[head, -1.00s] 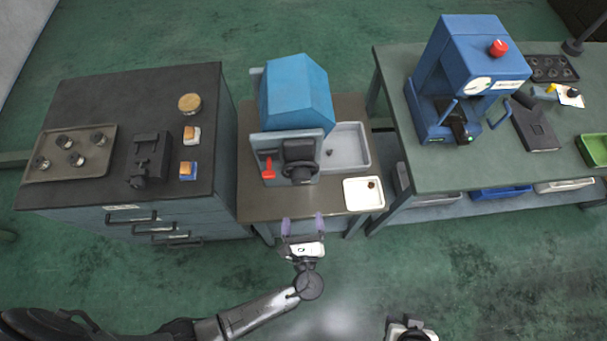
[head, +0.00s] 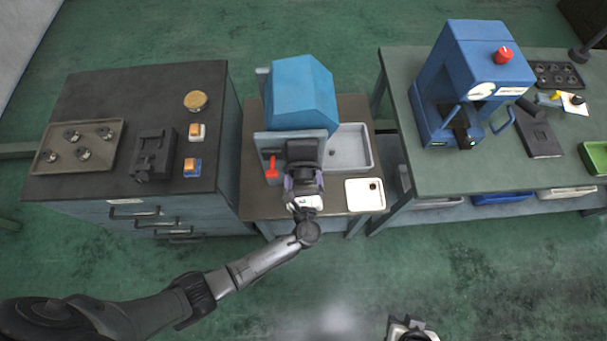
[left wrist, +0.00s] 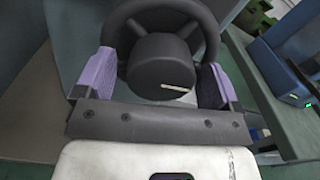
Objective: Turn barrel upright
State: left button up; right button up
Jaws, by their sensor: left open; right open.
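The blue faceted barrel (head: 301,95) sits behind a grey upright panel on the middle bench in the head view; I cannot tell its exact tilt. A black handwheel (left wrist: 160,67) fills the middle of the left wrist view, with a round hub and a pale mark on it. My left gripper (head: 303,182) is open, with its purple fingers on either side of the handwheel hub; contact is not clear. In the head view the gripper hides most of the wheel. My right gripper (head: 410,328) shows partly at the bottom edge, away from the benches; its fingers are not clear.
A red lever (head: 271,170) is on the panel left of the handwheel. A grey basin (head: 348,148) and a white tray (head: 365,195) lie to the right. A dark-topped cabinet (head: 95,95) stands left and a green-topped bench (head: 400,80) with a blue press stands right.

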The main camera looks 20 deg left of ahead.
pick_arm(q)
jog(key=shift+w+a, duration=0.25)
jog(key=shift+w, duration=0.25)
